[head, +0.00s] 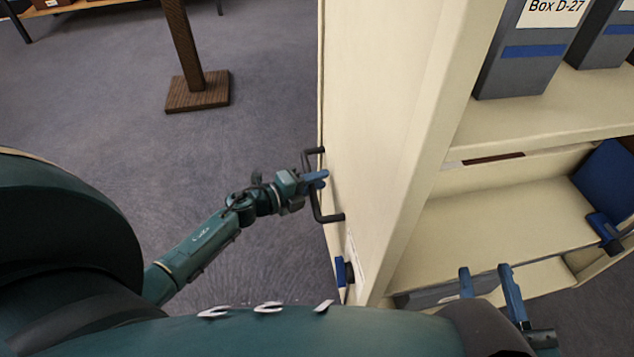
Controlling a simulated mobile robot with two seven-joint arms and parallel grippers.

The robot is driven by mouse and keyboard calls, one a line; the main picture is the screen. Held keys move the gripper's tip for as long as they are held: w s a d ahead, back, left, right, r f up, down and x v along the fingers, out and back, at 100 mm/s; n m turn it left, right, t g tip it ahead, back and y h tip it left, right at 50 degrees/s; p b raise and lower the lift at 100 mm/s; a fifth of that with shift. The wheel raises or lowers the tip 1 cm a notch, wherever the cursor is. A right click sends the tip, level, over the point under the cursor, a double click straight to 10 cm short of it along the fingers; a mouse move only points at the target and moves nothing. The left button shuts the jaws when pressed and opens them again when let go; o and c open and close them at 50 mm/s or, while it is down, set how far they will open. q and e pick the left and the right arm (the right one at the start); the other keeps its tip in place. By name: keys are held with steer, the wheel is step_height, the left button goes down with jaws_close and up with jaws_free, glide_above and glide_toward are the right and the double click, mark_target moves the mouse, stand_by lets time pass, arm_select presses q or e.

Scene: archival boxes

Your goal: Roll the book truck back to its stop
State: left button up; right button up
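The cream book truck (385,110) fills the middle and right of the view, with its end panel facing left. A dark bar handle (328,217) stands out from that panel. My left gripper (315,180) is at the handle, its blue fingers closed about the middle of the bar. My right gripper (490,283) is at the lower right, in front of the lower shelf. Its two blue fingers are spread apart with nothing between them. No stop can be made out in this view.
Grey boxes with blue bands, one labelled Box D-27 (530,50), stand on the upper shelf. A blue object (606,180) is at the lower shelf's right end. A brown post on a square base (198,91) stands at the back left. Carpet (90,100) left of the truck is mostly clear.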

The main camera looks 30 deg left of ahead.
arm_select(q)
steer(key=shift+w, duration=0.1)
steer(key=shift+c, duration=0.5)
jaws_close()
steer(key=shift+d, duration=0.1)
